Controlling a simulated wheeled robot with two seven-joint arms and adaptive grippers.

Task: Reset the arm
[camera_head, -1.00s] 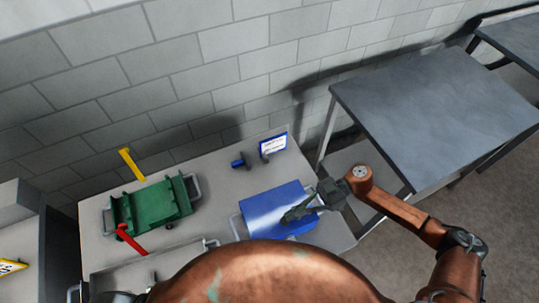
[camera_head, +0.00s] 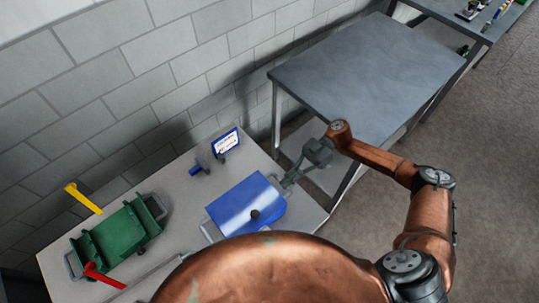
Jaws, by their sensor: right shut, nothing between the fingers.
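My right arm comes in from the right, and its gripper (camera_head: 290,180) is shut and empty. It hangs just off the right upper corner of a blue box-like thing (camera_head: 243,204) on the light grey table (camera_head: 178,205). I cannot tell whether it touches that corner. A small dark knob shows on top of the blue thing.
A green fixture (camera_head: 115,240) with a yellow handle (camera_head: 83,198) and a red handle (camera_head: 103,276) stands at the left. A small sign (camera_head: 226,141) and a blue-and-grey part (camera_head: 203,165) are at the back. A taller dark grey table (camera_head: 370,72) is right.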

